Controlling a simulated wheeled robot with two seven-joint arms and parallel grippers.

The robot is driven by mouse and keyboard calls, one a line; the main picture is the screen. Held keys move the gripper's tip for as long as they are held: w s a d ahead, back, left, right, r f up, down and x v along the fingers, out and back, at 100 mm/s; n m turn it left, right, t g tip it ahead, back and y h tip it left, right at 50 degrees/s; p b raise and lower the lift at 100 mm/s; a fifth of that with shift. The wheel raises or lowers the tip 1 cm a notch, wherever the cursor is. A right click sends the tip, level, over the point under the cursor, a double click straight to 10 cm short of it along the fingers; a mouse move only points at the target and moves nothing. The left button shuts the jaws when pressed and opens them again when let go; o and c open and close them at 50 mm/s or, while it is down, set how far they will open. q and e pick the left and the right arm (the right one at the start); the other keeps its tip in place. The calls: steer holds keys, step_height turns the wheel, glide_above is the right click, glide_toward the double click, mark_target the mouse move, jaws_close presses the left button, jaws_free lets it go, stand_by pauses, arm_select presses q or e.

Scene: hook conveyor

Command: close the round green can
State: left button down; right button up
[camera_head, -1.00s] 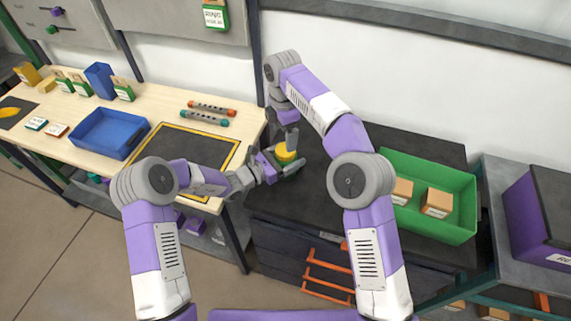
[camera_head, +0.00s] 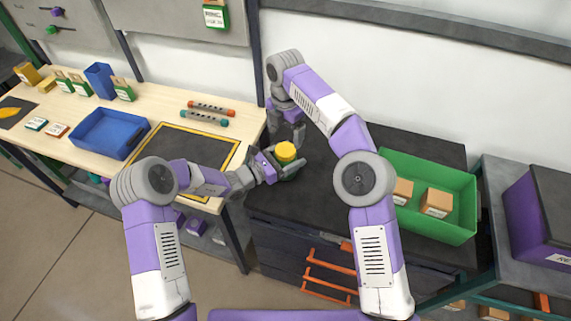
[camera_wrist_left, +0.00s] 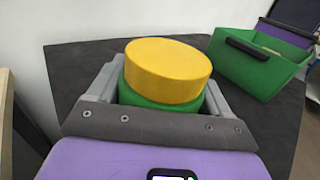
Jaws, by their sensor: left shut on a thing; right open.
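The round green can (camera_wrist_left: 160,105) stands on the dark worktop, with a yellow lid (camera_head: 286,152) on its top. The lid also shows large in the left wrist view (camera_wrist_left: 168,70). There it covers the can's mouth and looks slightly tilted; I cannot tell whether it is fully seated. My left gripper (camera_head: 284,172) is shut around the can's green body from the left, its fingers on both sides. My right gripper (camera_head: 288,136) is open and empty, just behind and above the lid, apart from it. Most of the can's body is hidden by the left fingers.
A green bin (camera_head: 456,229) with cardboard boxes stands right of the can on the dark worktop (camera_head: 318,208). The wooden bench (camera_head: 165,105) at left holds a blue tray (camera_head: 108,150) and small items. Free worktop lies in front of the can.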

mark_target(286, 149)
steer(key=shift+f, duration=3.15)
steer(key=shift+c, duration=0.3)
steer(key=c, duration=1)
steer(key=m, duration=0.5)
steer(key=shift+c, duration=0.2)
steer(key=m, duration=0.4)
steer(key=shift+m, duration=0.4)
steer(key=o, duration=1.2)
